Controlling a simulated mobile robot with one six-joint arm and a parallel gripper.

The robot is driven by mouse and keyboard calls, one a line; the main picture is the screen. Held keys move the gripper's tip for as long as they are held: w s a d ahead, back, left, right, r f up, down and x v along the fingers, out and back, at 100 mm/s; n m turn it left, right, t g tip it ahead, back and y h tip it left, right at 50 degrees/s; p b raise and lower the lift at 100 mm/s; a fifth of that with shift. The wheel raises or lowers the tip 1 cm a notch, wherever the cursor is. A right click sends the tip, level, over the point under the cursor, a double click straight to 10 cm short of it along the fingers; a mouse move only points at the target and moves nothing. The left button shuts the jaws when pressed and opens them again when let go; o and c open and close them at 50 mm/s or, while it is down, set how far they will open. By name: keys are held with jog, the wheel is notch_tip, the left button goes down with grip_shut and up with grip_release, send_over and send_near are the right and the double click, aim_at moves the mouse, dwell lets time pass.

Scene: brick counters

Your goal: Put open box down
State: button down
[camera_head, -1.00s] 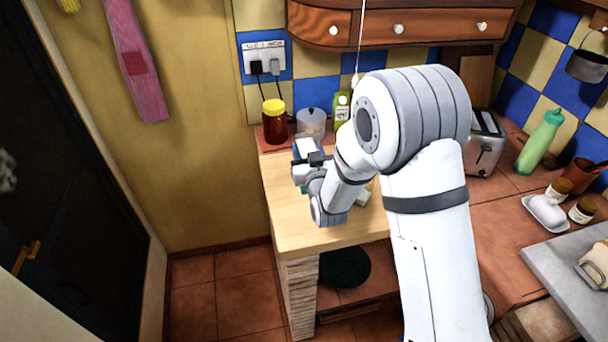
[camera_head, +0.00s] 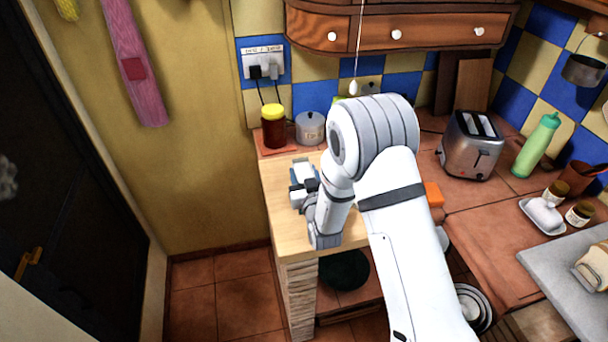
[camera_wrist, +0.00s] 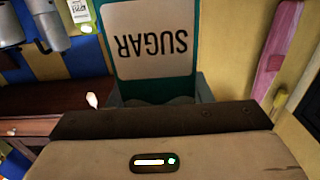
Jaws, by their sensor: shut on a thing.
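The sugar box (camera_wrist: 150,42) is teal with a pale label reading SUGAR, upside down in the wrist view. My gripper (camera_wrist: 158,98) is shut on it. In the head view my gripper (camera_head: 303,190) is over the light wooden counter (camera_head: 283,230), near its left side. The box's opening is out of sight. I cannot tell whether its base touches the counter.
A dark red jar with a yellow lid (camera_head: 273,130) and a grey lidded pot (camera_head: 310,128) stand behind the gripper. A toaster (camera_head: 470,150) and a green bottle (camera_head: 537,143) stand to the right. Drawers (camera_head: 400,25) overhang the back. The counter's front left is clear.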

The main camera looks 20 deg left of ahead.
jog(key=c, duration=0.7)
grip_release()
jog(key=shift+r+p, duration=0.15)
jog(key=shift+p, duration=0.2)
jog(key=b+v, duration=0.4)
jog(key=v, duration=0.7)
jog(key=d+r+m+g+h, duration=0.2)
jog(key=d+r+g+h, duration=0.1)
jog(key=d, duration=0.5)
jog(key=d+r+m+g+h, duration=0.1)
jog(key=d+r+g+h, duration=0.2)
jog(key=d, duration=0.5)
jog(key=s+d+r+m+g+h, duration=0.1)
jog(key=s+d+r+g, duration=0.1)
jog(key=s+d, duration=0.2)
jog(key=s+d+r+m+g+h, duration=0.1)
jog(key=s+d+r+g, duration=0.1)
jog(key=s+d, duration=0.3)
jog(key=s+d+r+m+g+h, duration=0.1)
jog(key=s+d, duration=0.4)
jog(key=s, duration=0.5)
notch_tip(320, 180, up, 2)
jog(key=shift+d+g, duration=0.2)
jog(key=shift+g, duration=0.4)
